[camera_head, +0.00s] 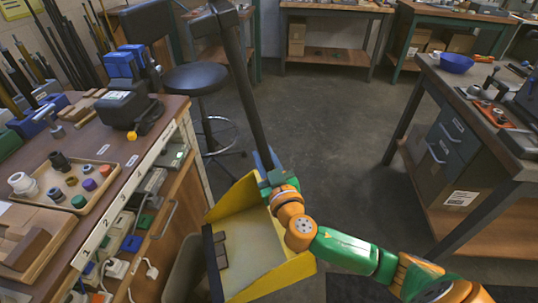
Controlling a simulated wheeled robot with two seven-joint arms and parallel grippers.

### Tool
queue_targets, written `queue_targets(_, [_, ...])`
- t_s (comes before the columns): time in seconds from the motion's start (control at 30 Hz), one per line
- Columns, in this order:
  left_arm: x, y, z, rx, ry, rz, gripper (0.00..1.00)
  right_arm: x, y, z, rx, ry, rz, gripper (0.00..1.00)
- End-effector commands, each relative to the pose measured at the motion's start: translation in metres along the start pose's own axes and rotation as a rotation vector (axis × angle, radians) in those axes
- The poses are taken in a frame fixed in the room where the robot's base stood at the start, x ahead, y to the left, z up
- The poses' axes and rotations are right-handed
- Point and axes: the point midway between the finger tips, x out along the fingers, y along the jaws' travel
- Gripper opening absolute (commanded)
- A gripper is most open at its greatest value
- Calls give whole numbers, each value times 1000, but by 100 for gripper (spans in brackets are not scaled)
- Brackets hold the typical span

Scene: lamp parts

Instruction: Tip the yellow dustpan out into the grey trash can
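The yellow dustpan (245,199) hangs in the lower middle, with a pale inside, a black front lip facing left and a long dark upright handle (245,85). Several small dark brown pieces (221,250) lie inside it near the lip. My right gripper (272,176) comes in from the right and is closed around the handle's lower end; its fingertips are partly hidden. The grey trash can (184,270) stands at lower left, beside the wooden bench, with the dustpan's lip over or beside its right part. Much of the can is hidden. My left gripper is not in view.
A workbench (120,165) with a parts tray (70,185) and open drawers of small items is close on the left. A black stool (196,79) stands behind. The floor between is clear.

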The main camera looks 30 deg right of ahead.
Motion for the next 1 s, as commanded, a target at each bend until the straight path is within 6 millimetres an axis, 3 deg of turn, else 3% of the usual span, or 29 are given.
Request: queue_targets(1.0, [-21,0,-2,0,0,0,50,0,-36,-22,-84,7,1,0])
